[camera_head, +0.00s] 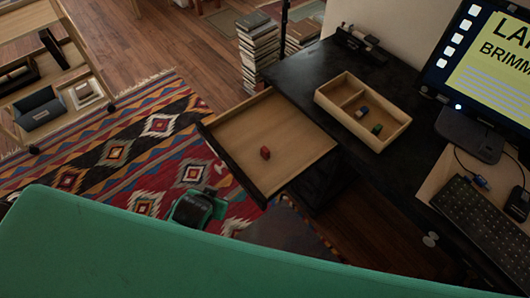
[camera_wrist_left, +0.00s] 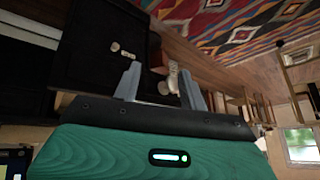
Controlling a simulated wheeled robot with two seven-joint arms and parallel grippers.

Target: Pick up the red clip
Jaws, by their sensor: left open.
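The red clip (camera_head: 265,152) is a small red block lying on the wooden floor of the open drawer (camera_head: 290,125) in the head view. My left gripper (camera_wrist_left: 160,72) shows in the left wrist view with its two grey fingers spread apart and nothing held between them. A pale knob shows behind the fingers, near a dark drawer front. The red clip does not show in the left wrist view. A large green part of mine covers the bottom of the head view. My right gripper is not in view.
A divided wooden tray (camera_head: 338,115) with several small blocks stands on the black desk (camera_head: 300,75), right of the drawer. A monitor (camera_head: 480,60) and keyboard (camera_head: 480,225) are at the right. Stacked books (camera_head: 258,50) stand behind. A patterned rug (camera_head: 120,150) covers the floor at left.

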